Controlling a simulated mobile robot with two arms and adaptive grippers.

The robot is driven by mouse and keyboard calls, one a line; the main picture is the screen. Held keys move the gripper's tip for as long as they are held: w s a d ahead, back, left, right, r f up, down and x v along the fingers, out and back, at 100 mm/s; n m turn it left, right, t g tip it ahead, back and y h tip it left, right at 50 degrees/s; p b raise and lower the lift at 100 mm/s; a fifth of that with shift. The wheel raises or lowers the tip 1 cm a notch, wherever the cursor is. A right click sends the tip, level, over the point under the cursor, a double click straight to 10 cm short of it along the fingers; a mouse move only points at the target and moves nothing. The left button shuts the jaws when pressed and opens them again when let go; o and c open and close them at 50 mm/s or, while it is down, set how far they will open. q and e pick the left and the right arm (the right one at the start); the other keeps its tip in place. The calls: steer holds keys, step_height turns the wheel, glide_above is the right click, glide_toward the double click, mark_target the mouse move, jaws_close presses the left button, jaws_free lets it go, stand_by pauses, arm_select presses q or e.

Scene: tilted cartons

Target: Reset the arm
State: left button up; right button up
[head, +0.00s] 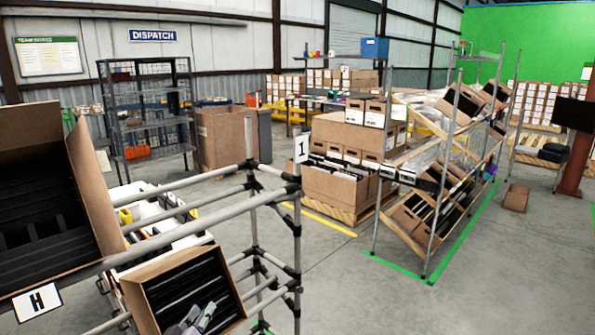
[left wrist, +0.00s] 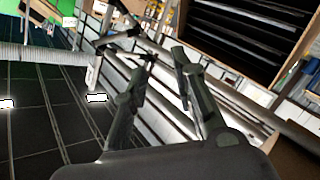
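My left gripper (head: 196,318) shows at the bottom of the head view, in front of an open tilted carton (head: 137,300) with dark dividers or flat items inside. I cannot tell from the head view whether it touches the carton. In the left wrist view the two fingers of the left gripper (left wrist: 160,70) stand apart with nothing between them. An open carton (left wrist: 172,30) with dark slats inside is at the upper right there, apart from the fingers. My right gripper is in neither view.
A pipe rack (head: 225,210) with an H label (head: 37,302) and a 1 label (head: 302,147) is close on the left. A larger open carton (head: 95,185) sits on it. A tilted-shelf rack (head: 445,170) stands right, with clear floor (head: 335,280) in front.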

arm_select(q)
steer(key=s+d+f+m+g, duration=0.1)
steer(key=s+f+m+g, duration=0.15)
steer(key=s+f, duration=0.45)
steer(key=s+d+f+m+g, duration=0.2)
steer(key=s+f+g, duration=0.15)
steer(key=s, duration=0.65)
steer(key=s+a+f+m+g+y, duration=0.15)
steer(key=s+m+g, duration=0.4)
steer(key=s, duration=1.55)
step_height(320, 180, down, 24)
steer(key=n+g, duration=0.2)
steer(key=s+a+f+g, duration=0.1)
steer(key=s+a+f, duration=0.1)
steer(key=s+f, duration=1.5)
steer(key=shift+s+a+f+m, duration=0.3)
steer(key=shift+f, duration=0.3)
steer(key=shift+s+g, duration=0.15)
steer(key=shift+g, duration=0.1)
